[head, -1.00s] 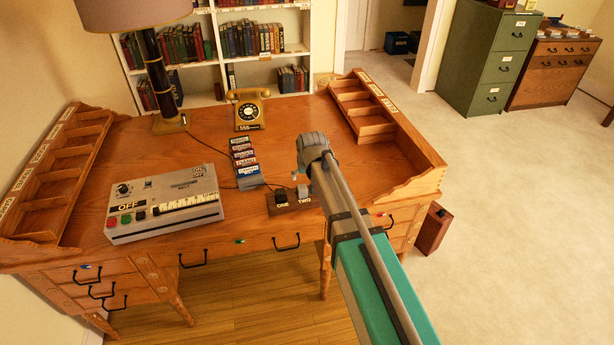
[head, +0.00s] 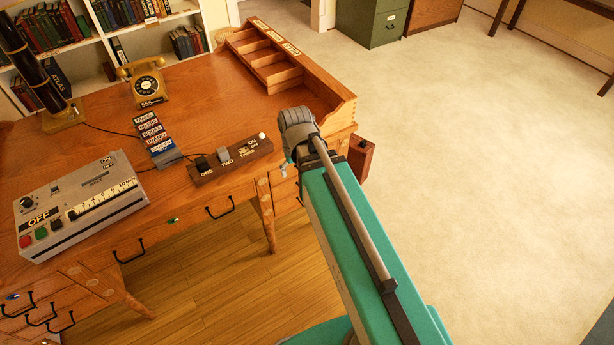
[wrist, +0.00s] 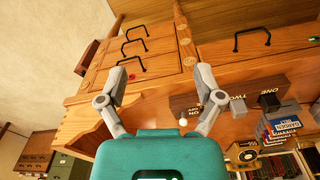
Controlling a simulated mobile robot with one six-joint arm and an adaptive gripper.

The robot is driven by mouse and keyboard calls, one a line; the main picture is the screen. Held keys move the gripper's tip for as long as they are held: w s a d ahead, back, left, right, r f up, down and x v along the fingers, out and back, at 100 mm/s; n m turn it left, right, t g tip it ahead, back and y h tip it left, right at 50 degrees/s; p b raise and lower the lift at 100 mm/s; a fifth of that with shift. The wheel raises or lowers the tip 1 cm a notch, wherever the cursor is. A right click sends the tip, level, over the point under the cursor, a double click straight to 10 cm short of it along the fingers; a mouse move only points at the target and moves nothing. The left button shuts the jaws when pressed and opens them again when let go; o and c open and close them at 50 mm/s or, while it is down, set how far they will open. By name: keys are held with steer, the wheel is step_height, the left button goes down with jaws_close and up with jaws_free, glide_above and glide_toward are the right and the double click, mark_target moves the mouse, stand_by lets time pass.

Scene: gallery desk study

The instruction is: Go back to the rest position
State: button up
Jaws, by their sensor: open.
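My gripper (wrist: 160,88) shows in the wrist view with its two grey fingers spread apart and nothing between them. Behind the fingers is the wooden desk (wrist: 220,72) with its drawer fronts and black handles. In the head view my arm reaches up from the lower right, and its grey wrist end is in front of the right front corner of the desk (head: 200,95). The fingers are mostly hidden there behind the arm. A wooden switch block (head: 208,177) with labelled switches and a white knob lies on the desk just left of the arm.
A grey control box (head: 80,208) labelled OFF, a gold telephone (head: 147,88) and a stack of labelled blocks (head: 155,140) stand on the desk. A small brown box (head: 360,155) is beside the desk. Pale carpet (head: 480,170) on the right is clear.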

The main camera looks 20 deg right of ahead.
steer(key=shift+m+g, duration=0.3)
steer(key=s+d, duration=0.2)
steer(key=s, duration=0.1)
steer(key=shift+s+d, duration=0.1)
steer(key=shift+s, duration=0.15)
stand_by(1.8)
